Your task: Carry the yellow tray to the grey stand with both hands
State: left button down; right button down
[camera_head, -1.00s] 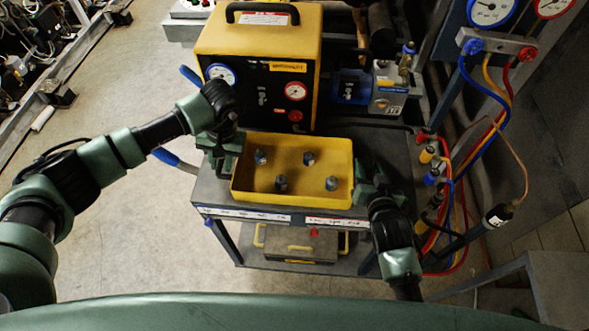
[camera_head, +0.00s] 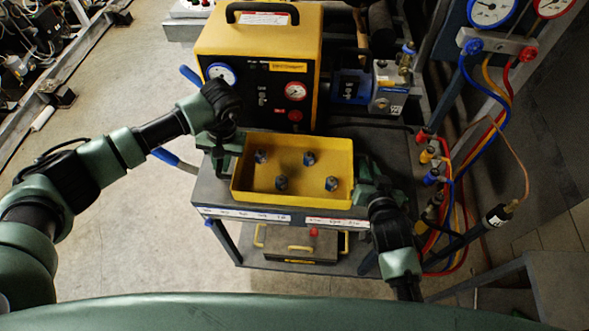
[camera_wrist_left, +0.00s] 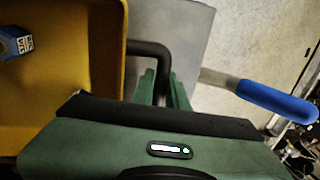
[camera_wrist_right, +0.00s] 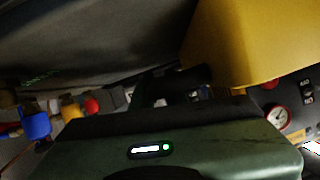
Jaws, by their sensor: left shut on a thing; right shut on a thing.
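The yellow tray (camera_head: 292,196) is over the top of the grey cart (camera_head: 208,193), in front of a yellow and black machine. Several small grey-blue fittings stand inside it. I cannot tell whether the tray rests on the cart or hangs just above it. My left gripper (camera_head: 226,160) is at the tray's left end, shut on its black handle, which shows in the left wrist view (camera_wrist_left: 155,48). My right gripper (camera_head: 363,178) is shut at the tray's right end; its grip is mostly hidden. A grey stand (camera_head: 560,290) is at the lower right.
The yellow machine (camera_head: 260,45) stands close behind the tray. Hoses and valves (camera_head: 432,165) hang right of the cart, below gauges. A blue cart handle (camera_head: 166,156) sticks out left. A toolbox (camera_head: 298,244) sits on the lower shelf. Floor (camera_head: 130,240) is clear at left.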

dwell(0.8)
